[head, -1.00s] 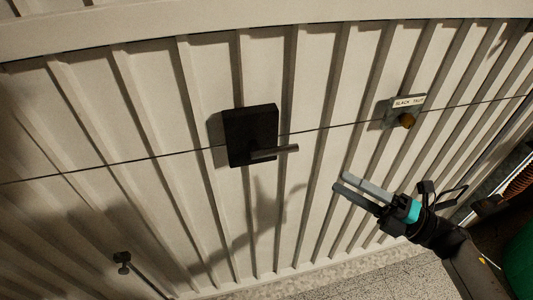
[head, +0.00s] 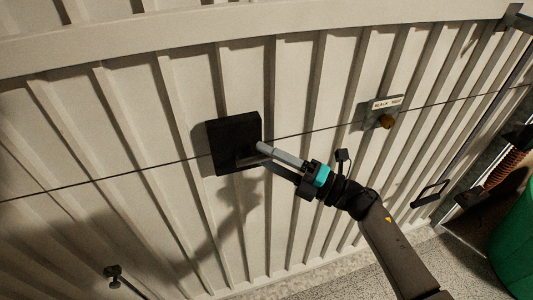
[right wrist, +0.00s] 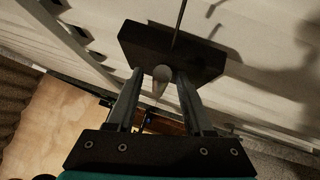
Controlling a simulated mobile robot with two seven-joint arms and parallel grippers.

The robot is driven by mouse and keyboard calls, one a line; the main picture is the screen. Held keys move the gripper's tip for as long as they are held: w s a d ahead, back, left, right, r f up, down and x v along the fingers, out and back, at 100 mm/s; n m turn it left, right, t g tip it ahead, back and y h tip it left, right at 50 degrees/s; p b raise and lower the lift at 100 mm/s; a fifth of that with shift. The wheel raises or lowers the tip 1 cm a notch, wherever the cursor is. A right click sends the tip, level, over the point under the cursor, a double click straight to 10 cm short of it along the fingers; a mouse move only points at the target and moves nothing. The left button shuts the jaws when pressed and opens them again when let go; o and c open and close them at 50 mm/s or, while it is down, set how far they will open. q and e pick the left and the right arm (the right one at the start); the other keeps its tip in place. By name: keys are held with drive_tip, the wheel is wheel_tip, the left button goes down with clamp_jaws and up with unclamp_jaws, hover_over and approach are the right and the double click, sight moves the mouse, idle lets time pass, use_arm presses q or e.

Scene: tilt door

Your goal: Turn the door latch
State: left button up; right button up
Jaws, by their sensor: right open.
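The door latch is a square black plate (head: 232,140) on the pale ribbed door (head: 140,125), with a short lever. In the head view my right gripper (head: 262,156) is at the plate's lower right and covers most of the lever. In the right wrist view the plate (right wrist: 150,42) lies ahead, and the grey rounded lever end (right wrist: 162,74) shows between the two fingers (right wrist: 158,90). The fingers are open, one on each side of the lever; I cannot tell whether either touches it. My left gripper is not in view.
A small labelled plate (head: 385,103) with a brass knob (head: 386,122) is on the door to the right. A dark knob with a rod (head: 113,272) is at lower left. A green bin (head: 515,240) stands at the right edge. The speckled floor (head: 350,285) is below.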

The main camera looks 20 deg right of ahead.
drive_tip(key=shift+w+a, duration=0.2)
clamp_jaws()
idle(0.4)
idle(1.0)
